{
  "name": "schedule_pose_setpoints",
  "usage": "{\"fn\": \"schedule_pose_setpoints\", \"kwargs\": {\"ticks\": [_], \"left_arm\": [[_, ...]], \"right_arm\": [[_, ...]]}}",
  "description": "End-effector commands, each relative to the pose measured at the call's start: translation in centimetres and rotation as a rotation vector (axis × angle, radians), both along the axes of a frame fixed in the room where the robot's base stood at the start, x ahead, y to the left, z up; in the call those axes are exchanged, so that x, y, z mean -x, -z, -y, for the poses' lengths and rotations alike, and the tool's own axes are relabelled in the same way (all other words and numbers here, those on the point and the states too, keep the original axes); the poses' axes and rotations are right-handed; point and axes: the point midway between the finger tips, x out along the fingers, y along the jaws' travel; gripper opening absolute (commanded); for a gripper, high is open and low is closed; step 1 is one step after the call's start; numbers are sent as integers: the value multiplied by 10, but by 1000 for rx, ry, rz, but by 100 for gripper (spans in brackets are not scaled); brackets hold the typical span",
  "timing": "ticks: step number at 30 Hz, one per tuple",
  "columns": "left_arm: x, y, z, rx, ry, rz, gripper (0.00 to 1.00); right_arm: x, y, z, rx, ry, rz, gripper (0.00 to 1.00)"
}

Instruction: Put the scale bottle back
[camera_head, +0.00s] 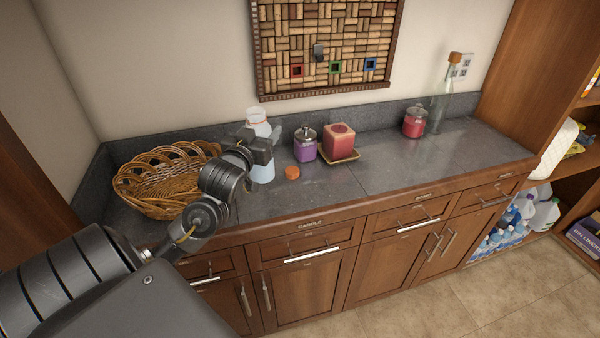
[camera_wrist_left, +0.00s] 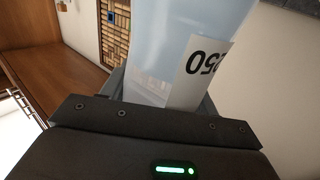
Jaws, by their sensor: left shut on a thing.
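The scale bottle (camera_head: 263,172) is a pale, translucent bottle at the back of the grey counter, near the wall. My left gripper (camera_head: 262,148) is at its middle and shut on it, hiding part of it. The bottle looks upright; I cannot tell whether its base touches the counter. An orange cap (camera_head: 292,172) lies on the counter just right of the bottle. My right gripper is not in view.
A wicker basket (camera_head: 150,190) stands left of my gripper. A purple jar (camera_head: 305,150), a red candle (camera_head: 340,140) on a small tray, a red jar (camera_head: 415,121) and a tall corked glass bottle (camera_head: 441,105) stand to the right. Free counter (camera_head: 400,165) lies in front of them. Shelves stand far right.

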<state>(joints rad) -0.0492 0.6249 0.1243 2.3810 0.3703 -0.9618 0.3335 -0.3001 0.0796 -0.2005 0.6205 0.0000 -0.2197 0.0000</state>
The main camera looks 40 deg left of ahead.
Motion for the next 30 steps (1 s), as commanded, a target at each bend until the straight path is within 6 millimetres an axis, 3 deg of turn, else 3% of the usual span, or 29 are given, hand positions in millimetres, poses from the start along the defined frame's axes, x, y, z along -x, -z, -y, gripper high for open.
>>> {"fn": "schedule_pose_setpoints", "kwargs": {"ticks": [9,13,18,26,30], "left_arm": [[-77,34,21,1,1,-1,20],[-96,60,27,-1,1,-3,20],[-110,79,30,0,1,2,20],[-115,86,32,-1,1,3,20],[-119,101,33,-2,2,-3,20]], "right_arm": [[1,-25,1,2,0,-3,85],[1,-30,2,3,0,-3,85],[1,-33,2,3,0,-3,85],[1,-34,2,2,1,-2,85],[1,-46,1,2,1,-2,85]]}}
